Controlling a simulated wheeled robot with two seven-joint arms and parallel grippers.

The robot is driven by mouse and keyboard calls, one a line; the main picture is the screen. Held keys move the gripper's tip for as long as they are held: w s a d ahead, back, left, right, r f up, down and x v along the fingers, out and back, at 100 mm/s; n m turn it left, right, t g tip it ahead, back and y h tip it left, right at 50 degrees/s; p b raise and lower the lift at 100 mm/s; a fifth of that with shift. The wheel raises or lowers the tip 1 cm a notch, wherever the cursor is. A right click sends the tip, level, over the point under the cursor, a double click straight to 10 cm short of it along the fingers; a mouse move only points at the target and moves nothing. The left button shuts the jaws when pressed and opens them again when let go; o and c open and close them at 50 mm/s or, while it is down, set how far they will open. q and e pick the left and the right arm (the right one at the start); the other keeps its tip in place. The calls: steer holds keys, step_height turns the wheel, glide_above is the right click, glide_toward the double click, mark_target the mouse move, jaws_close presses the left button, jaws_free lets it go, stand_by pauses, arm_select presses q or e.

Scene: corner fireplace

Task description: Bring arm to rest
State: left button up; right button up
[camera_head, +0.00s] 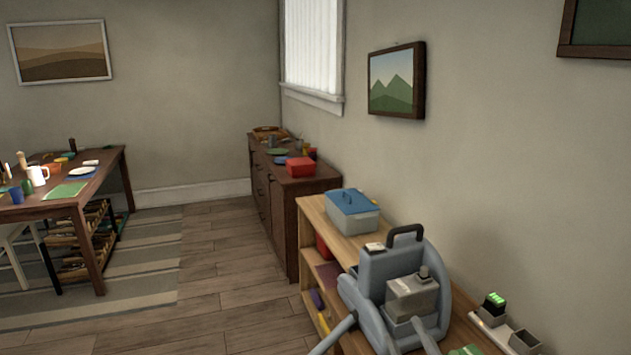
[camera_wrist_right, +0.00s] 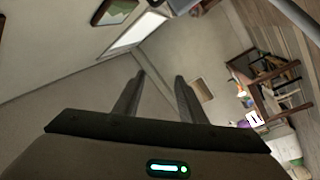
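My right arm (camera_head: 438,290) is folded up at the lower right of the head view, in front of a wooden shelf unit. Its blue-grey links hide part of the shelf top. In the right wrist view my right gripper (camera_wrist_right: 158,78) has its two dark fingers apart, with nothing between them. Beyond the fingers are only the wall and the far room, seen strongly tilted. A green light shows on the gripper body. My left gripper is in neither view.
The shelf unit (camera_head: 312,207) holds a blue-lidded box (camera_head: 353,205) and, further right, a small grey holder with a green-lit block (camera_head: 494,303). A dark cabinet (camera_head: 306,190) stands beyond. A table (camera_head: 62,200) stands left on a striped rug. The middle floor is clear.

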steer(key=s+d+f+m+g+h, duration=0.1)
steer(key=s+d+f+m+g, duration=0.15)
steer(key=f, duration=0.35)
steer(key=s+d+f+m+g+h, duration=0.1)
steer(key=s+f+m+g+h, duration=0.15)
steer(key=f, duration=0.45)
steer(key=s+d+f+m+g+h, duration=0.1)
steer(key=s+d+f+g, duration=0.1)
steer(key=s+f+g, duration=0.3)
steer(key=s+f+m+g, duration=0.1)
steer(key=s+f+g, duration=0.2)
steer(key=s+f, duration=0.55)
steer(key=s+f+m+g, duration=0.25)
steer(key=s+f, duration=0.35)
steer(key=s, duration=0.5)
step_height(320, 180, down, 28)
steer(key=g, duration=0.2)
steer(key=s+d+f, duration=0.2)
steer(key=s+f, duration=0.6)
steer(key=s, duration=0.1)
steer(key=s+d+f+n+g, duration=0.1)
steer(key=s+f, duration=0.8)
steer(key=shift+s+d+f+y, duration=0.2)
steer(key=shift+s+d+y, duration=0.15)
steer(key=shift+d, duration=0.05)
